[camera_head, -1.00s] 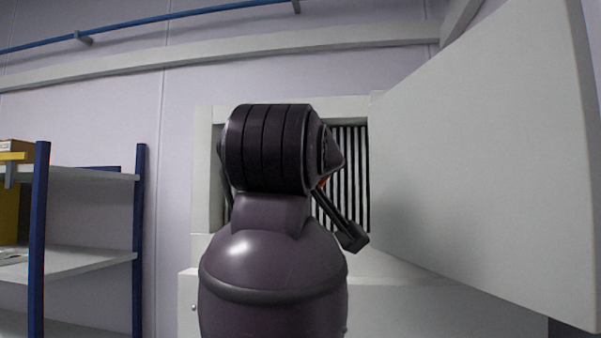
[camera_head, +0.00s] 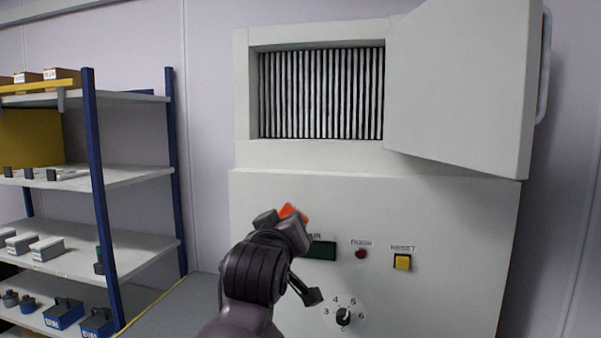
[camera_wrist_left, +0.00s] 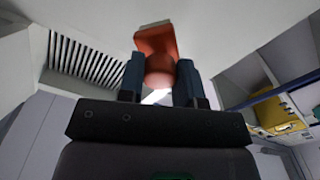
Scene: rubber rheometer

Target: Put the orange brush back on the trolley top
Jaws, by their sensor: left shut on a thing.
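The orange brush (camera_head: 291,212) shows as a small orange piece just past the fingers of my left gripper (camera_head: 281,222) in the head view. In the left wrist view, the brush (camera_wrist_left: 155,42) sticks out between the two dark fingers of my left gripper (camera_wrist_left: 160,82). The fingers are shut on its rounded orange part. In the head view the gripper is in front of the cabinet's lower panel, below the open chamber; most of the brush is hidden there. I see no trolley top in these views. My right gripper is not in view.
The white cabinet (camera_head: 262,190) has an open chamber with a striped back (camera_head: 320,95). Its door (camera_head: 460,90) stands open to the right. The front carries a yellow button (camera_head: 402,262) and a dial (camera_head: 343,316). A blue-post shelf rack (camera_head: 100,200) stands at the left.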

